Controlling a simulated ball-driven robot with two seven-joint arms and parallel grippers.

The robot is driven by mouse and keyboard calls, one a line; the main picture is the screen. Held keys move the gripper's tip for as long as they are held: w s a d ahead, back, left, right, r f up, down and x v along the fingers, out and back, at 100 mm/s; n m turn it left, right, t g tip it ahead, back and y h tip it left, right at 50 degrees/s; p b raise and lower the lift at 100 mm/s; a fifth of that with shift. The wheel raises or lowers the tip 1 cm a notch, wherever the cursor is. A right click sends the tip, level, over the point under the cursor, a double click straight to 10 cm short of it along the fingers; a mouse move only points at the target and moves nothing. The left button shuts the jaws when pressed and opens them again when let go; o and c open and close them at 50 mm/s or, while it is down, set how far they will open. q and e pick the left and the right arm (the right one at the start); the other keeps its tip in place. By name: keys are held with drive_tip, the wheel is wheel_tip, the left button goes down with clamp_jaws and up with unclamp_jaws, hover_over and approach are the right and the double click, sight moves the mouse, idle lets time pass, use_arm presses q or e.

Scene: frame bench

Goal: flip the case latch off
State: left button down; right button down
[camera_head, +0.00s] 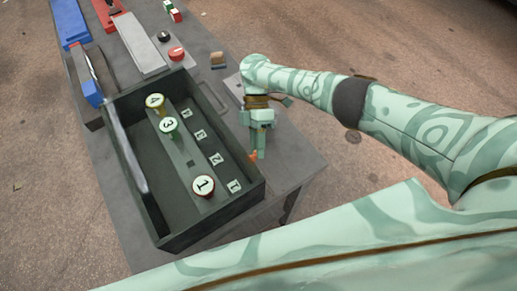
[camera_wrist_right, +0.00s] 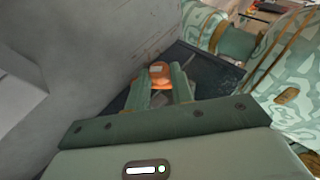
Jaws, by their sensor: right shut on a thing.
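The case (camera_head: 215,220) is a dark open box on the grey bench, with numbered knobs inside. A small orange latch (camera_head: 253,156) shows at the outside of its right wall. My right gripper (camera_head: 258,148) points down beside that wall, at the latch. In the right wrist view, the orange latch (camera_wrist_right: 160,72) lies between the two green fingertips (camera_wrist_right: 162,84), and the gripper is shut on it. The fingers hide part of the latch. My left gripper is out of view.
Inside the case are a yellow knob (camera_head: 155,101), a green knob (camera_head: 169,126) and a red knob (camera_head: 203,185). A red button box (camera_head: 176,54) and blue and red trays stand farther back. The bench (camera_head: 290,165) is bare right of my gripper.

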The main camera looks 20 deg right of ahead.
drive_tip(key=shift+w, duration=0.1)
drive_tip(key=shift+g, duration=0.3)
drive_tip(key=c, duration=1.2)
unclamp_jaws()
